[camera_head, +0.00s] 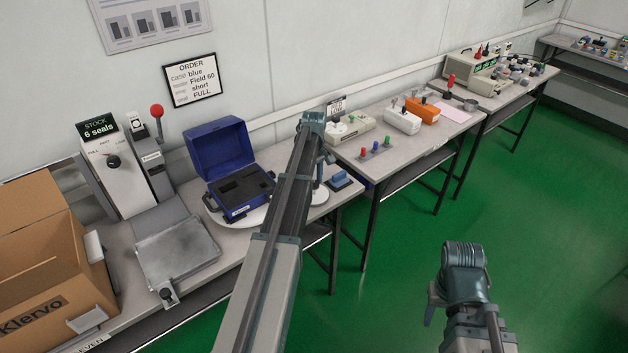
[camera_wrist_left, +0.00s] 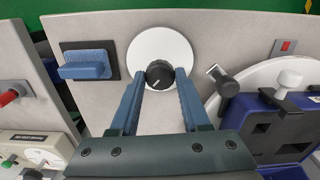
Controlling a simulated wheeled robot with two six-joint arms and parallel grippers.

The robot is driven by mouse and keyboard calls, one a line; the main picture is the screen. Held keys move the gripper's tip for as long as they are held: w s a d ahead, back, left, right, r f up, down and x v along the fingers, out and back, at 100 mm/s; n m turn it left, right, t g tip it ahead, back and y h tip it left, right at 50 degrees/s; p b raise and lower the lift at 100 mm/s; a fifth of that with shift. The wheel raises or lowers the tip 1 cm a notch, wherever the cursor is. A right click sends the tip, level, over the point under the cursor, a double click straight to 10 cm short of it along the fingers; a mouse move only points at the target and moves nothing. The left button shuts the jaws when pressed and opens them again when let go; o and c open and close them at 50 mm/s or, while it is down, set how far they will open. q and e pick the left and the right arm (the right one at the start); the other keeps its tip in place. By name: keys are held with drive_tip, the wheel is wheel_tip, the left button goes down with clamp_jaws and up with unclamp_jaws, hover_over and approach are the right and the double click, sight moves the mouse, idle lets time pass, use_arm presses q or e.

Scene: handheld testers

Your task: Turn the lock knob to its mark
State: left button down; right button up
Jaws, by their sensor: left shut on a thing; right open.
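A black knob (camera_wrist_left: 160,74) with a pale pointer line sits on a white round plate (camera_wrist_left: 148,48) in the left wrist view. The line points down and to the left in that view; I cannot make out a mark on the plate. My left gripper (camera_wrist_left: 161,84) has its two blue fingers on either side of the knob, shut on it. In the head view my left gripper (camera_head: 322,172) reaches down to the bench, and my arm hides the knob there. My right gripper (camera_head: 433,303) is open and empty above the green floor.
A blue block (camera_head: 340,179) on a dark base stands beside the knob. The open blue case (camera_head: 222,150) is on a white disc to the left. A sealing machine (camera_head: 118,165) and cardboard box (camera_head: 50,265) stand further left; testers (camera_head: 402,120) are on the tables to the right.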

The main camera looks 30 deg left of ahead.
sight(314, 183)
use_arm(q)
drive_tip(key=shift+m, duration=0.5)
drive_tip(key=shift+c, duration=1.9)
unclamp_jaws()
wheel_tip(314, 183, up, 14)
drive_tip(key=p, duration=1.3)
drive_tip(key=shift+p, duration=0.4)
drive_tip(key=shift+f, duration=0.15)
